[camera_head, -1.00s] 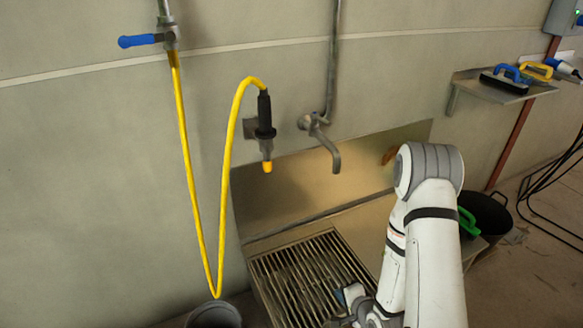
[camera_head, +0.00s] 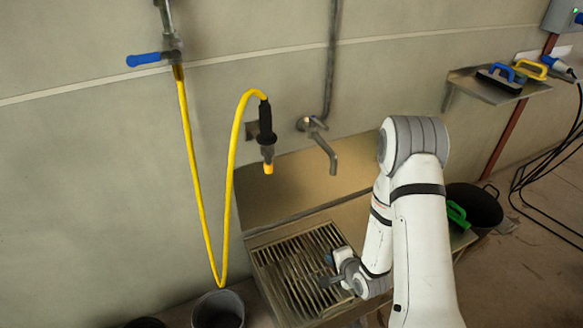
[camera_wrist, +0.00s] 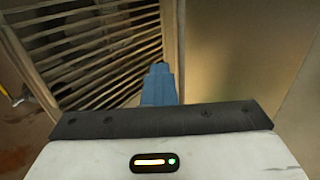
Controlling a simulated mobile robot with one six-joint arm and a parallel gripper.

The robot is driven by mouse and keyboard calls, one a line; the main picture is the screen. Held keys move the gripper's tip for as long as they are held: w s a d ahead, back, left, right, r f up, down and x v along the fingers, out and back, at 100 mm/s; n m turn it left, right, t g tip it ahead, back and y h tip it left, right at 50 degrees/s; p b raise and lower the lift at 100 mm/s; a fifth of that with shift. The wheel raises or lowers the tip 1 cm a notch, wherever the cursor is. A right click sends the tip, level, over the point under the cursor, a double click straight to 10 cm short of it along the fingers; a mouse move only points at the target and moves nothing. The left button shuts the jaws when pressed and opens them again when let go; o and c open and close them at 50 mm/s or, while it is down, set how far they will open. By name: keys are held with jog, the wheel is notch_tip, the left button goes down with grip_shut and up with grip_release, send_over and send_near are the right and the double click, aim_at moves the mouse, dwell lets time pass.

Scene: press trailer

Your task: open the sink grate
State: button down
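The sink grate (camera_head: 290,262) is a rectangle of parallel metal slats in the left part of the steel sink, in the head view. It appears to lie flat in its opening. My gripper (camera_head: 332,279) is over the right edge of the grate, pointing left. In the wrist view the grate (camera_wrist: 90,50) fills the upper left, and the blue tip of my gripper (camera_wrist: 160,84) is at its right frame bar. Contact between them is unclear. Only one blue finger shape shows, so the finger gap is hidden.
A tap (camera_head: 322,145) and a yellow hose (camera_head: 230,180) hang on the wall above the sink. A dark bucket (camera_head: 218,312) stands at the front left and a black tub (camera_head: 475,208) at the right. A shelf (camera_head: 490,86) with brushes is on the right wall.

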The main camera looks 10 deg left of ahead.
jog(key=w+a+r+p, duration=0.3)
jog(key=w+a+r, duration=0.1)
jog(key=w, duration=0.3)
jog(key=w+a+r+p, duration=0.3)
jog(key=w+a, duration=0.3)
jog(key=w, duration=0.2)
jog(key=w+a+r+p, duration=0.3)
jog(key=w+a+r, duration=0.2)
jog(key=w, duration=0.3)
jog(key=shift+a+r+p, duration=0.3)
jog(key=shift+r+p, duration=0.05)
jog(key=shift+r, duration=0.1)
dwell(0.7)
jog(key=c, duration=2.1)
grip_release()
jog(key=shift+c, duration=0.2)
jog(key=o, duration=0.8)
